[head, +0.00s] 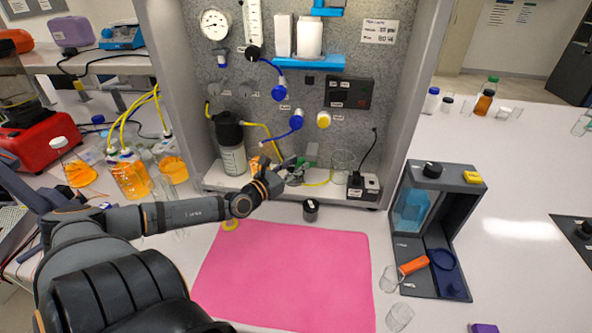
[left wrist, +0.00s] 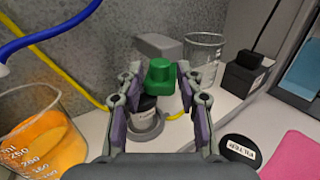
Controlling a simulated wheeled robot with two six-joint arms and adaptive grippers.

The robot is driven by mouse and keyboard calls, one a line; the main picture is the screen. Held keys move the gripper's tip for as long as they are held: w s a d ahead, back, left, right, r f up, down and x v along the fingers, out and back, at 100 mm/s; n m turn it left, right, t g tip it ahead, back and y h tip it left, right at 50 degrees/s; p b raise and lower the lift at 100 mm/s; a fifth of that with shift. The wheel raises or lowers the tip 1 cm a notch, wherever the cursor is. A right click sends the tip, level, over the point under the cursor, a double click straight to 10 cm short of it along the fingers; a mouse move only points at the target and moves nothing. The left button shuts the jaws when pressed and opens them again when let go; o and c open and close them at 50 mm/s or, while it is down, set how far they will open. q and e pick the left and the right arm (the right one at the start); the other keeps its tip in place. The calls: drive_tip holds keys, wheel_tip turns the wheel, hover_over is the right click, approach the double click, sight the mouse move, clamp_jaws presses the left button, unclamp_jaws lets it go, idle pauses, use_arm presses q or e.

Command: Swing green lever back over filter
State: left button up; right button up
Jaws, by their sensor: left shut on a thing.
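The green lever (left wrist: 160,77) stands between the finger pads of my left gripper (left wrist: 157,88) in the left wrist view. The gripper is shut on it. In the head view a green piece (head: 311,150) shows just behind my left gripper (head: 287,171), on the shelf of the rig. Below the lever is a dark cylinder with a white label (left wrist: 146,108) in a round grey base (left wrist: 147,133). The fingers partly hide it, and I cannot tell whether it holds the filter. My right gripper is not in view.
A round black-topped jar with a label (left wrist: 250,150) stands in front of the shelf, near the pink mat (head: 285,275). A beaker of orange liquid (left wrist: 45,130) is left of the gripper. A clear beaker (left wrist: 204,55) and a black socket box (left wrist: 245,73) stand behind right.

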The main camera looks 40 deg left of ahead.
use_arm(q)
drive_tip(key=shift+r, duration=0.1)
idle(0.3)
drive_tip(key=o, duration=0.9)
drive_tip(key=shift+c, duration=0.2)
drive_tip(key=shift+w+a, duration=0.1)
drive_tip(key=shift+w, duration=0.1)
drive_tip(key=shift+s, duration=0.1)
